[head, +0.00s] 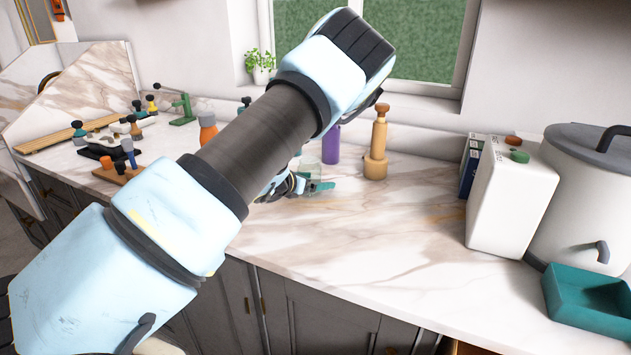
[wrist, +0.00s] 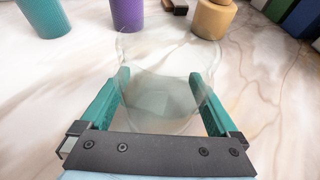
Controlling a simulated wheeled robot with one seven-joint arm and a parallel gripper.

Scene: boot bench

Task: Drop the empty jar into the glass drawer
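The empty jar (wrist: 165,85) is clear glass and stands between the two green fingers of my gripper (wrist: 160,75) in the wrist view. The fingers are spread wide, one on each side of it; I cannot make out firm contact. In the head view the jar (head: 304,168) shows faintly on the marble counter, partly hidden by my arm, with a green finger of my gripper (head: 318,187) beside it. I cannot identify a glass drawer; dark cabinet fronts (head: 330,318) run below the counter.
A purple cylinder (head: 331,145) and a wooden bottle (head: 376,150) stand just behind the jar. An orange bottle (head: 208,128) is left of my arm. A white box (head: 510,205), a large pot (head: 590,190) and a teal bin (head: 590,298) are at right. The centre-right counter is clear.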

